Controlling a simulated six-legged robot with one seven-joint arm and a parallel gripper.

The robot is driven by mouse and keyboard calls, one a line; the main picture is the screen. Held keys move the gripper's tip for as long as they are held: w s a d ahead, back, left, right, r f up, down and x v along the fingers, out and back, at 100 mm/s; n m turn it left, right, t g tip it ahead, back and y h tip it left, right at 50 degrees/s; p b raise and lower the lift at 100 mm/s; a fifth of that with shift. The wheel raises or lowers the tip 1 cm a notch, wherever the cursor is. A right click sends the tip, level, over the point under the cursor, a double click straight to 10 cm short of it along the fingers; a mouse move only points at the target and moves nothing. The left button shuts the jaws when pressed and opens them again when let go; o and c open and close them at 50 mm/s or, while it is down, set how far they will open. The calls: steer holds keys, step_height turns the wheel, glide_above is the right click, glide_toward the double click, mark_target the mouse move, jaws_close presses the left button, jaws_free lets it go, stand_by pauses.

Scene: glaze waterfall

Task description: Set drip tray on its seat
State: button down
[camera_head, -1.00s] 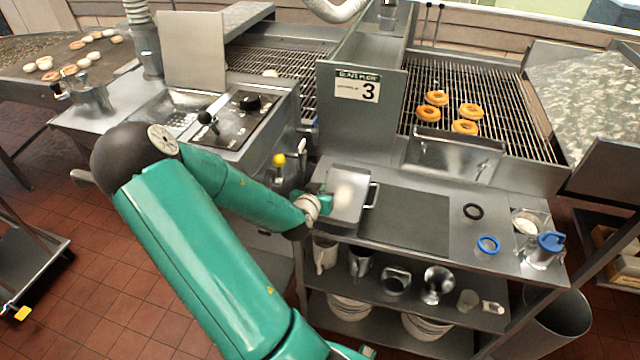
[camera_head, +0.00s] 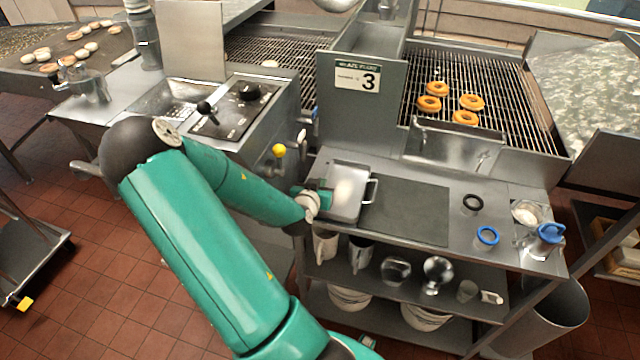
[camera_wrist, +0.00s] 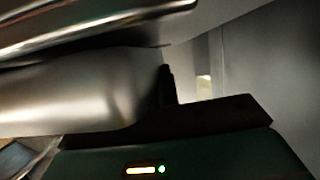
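The drip tray is a shallow shiny metal tray (camera_head: 348,188) with a loop handle on its right side. It is at the left end of the steel worktop, beside a dark grey mat (camera_head: 410,214). My gripper (camera_head: 321,196) is at the tray's left side, touching or very close to it. In the wrist view, blurred metal, probably the tray (camera_wrist: 75,90), fills the upper left, and one dark finger stands against its end. The grasp and the other finger are hidden, so I cannot tell whether the jaws are closed. I cannot make out the seat with certainty.
A metal trough (camera_head: 455,148) borders the back below the doughnut rack (camera_head: 500,95).

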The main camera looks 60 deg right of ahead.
steer(key=shift+f, duration=0.25)
steer(key=c, duration=1.6)
jaws_free()
steer(key=shift+a, duration=0.1)
